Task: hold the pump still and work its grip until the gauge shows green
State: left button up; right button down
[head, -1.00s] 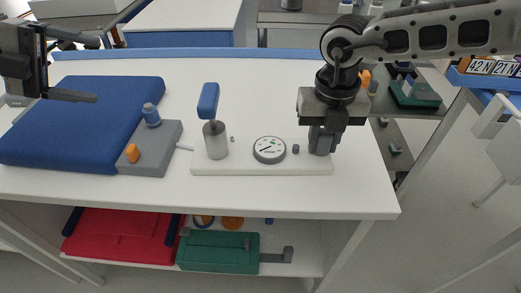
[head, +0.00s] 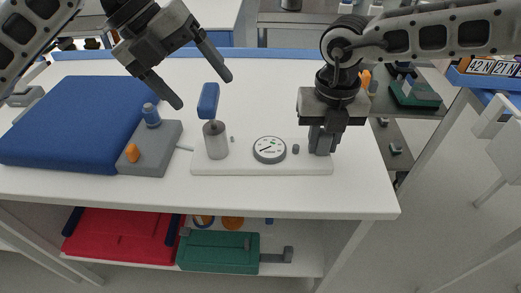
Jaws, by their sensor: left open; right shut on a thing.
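The pump has a white base plate (head: 260,168) on the table, with a grey cylinder (head: 216,140) near its left end. A blue grip (head: 208,100) stands up above the cylinder. A round gauge (head: 269,150) sits mid-plate with a dark needle; its colour zones are too small to read. My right gripper (head: 321,147) is shut at the plate's right end, on a part hidden by the fingers. My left gripper (head: 204,80) is open and empty, its fingers tilted downward on either side of the space above and left of the blue grip, apart from it.
A blue pad (head: 75,120) lies farther left. The table behind the pump is clear. Red and green cases lie on the shelf below.

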aim_at(205, 93)
pick_arm(q)
jog(key=shift+x, duration=2.15)
jog(key=c, duration=1.5)
jog(key=shift+r, duration=0.1)
jog(key=shift+c, duration=0.2)
jog(key=shift+d, duration=0.1)
jog(key=shift+r, duration=2.4)
